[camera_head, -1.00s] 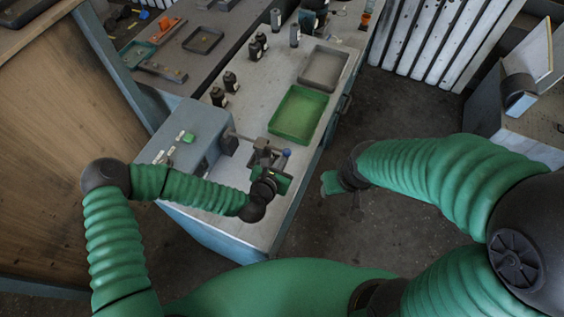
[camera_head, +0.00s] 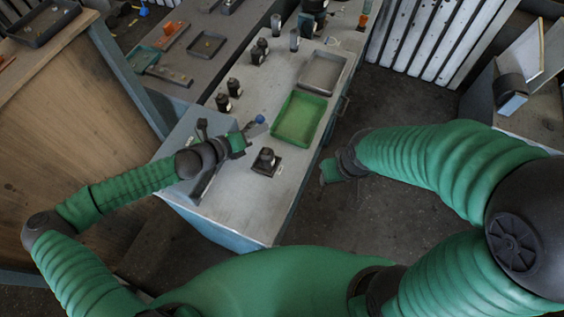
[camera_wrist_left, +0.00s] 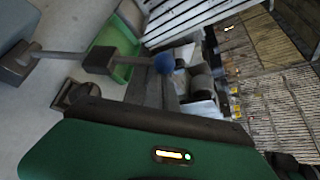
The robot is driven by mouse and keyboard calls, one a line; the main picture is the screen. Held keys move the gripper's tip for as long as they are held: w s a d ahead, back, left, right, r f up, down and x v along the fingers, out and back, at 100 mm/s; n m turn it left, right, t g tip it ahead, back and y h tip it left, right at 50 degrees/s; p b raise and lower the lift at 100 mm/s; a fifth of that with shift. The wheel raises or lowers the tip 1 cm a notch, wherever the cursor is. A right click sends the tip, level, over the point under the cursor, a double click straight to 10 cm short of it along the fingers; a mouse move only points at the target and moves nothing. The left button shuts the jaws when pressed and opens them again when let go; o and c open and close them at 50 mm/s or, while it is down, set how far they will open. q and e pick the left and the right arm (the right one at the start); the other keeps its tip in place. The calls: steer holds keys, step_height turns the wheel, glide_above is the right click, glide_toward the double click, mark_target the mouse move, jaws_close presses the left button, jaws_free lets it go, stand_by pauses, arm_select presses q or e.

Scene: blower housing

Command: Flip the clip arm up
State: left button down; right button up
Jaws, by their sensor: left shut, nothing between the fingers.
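A thin grey rod with dark blocks at its ends (camera_wrist_left: 72,55) shows at the left of the left wrist view. I cannot be sure that it is the clip arm. In the head view a dark upright piece (camera_head: 202,125) stands beside my left wrist, over the blue-grey housing (camera_head: 172,145). My left arm hides much of the housing. My right gripper (camera_head: 333,171) hangs beyond the bench's right edge, and its jaws are unclear.
A black knob on a square base (camera_head: 266,160) sits on the bench, near my left gripper. A green tray (camera_head: 322,103) and a grey tray (camera_head: 344,68) lie farther back. Several black bottles (camera_head: 235,87) stand along the left. The bench front (camera_head: 240,220) is clear.

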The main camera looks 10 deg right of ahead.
arm_select(q)
steer(key=w+a+r+n+h+p, duration=0.1)
steer(key=w+a+r+n+h, duration=0.3)
steer(key=w+a, duration=0.3)
steer(key=a+n, duration=0.1)
steer(key=a, duration=0.2)
steer(key=shift+a+r, duration=0.2)
steer(key=shift+r, duration=0.05)
arm_select(e)
steer(key=shift+w+a+r, duration=0.1)
steer(key=shift+a+r, duration=0.05)
steer(key=shift+r, duration=0.35)
steer(key=shift+w+a+r, duration=0.1)
steer(key=shift+r, duration=0.4)
steer(key=shift+s, duration=0.1)
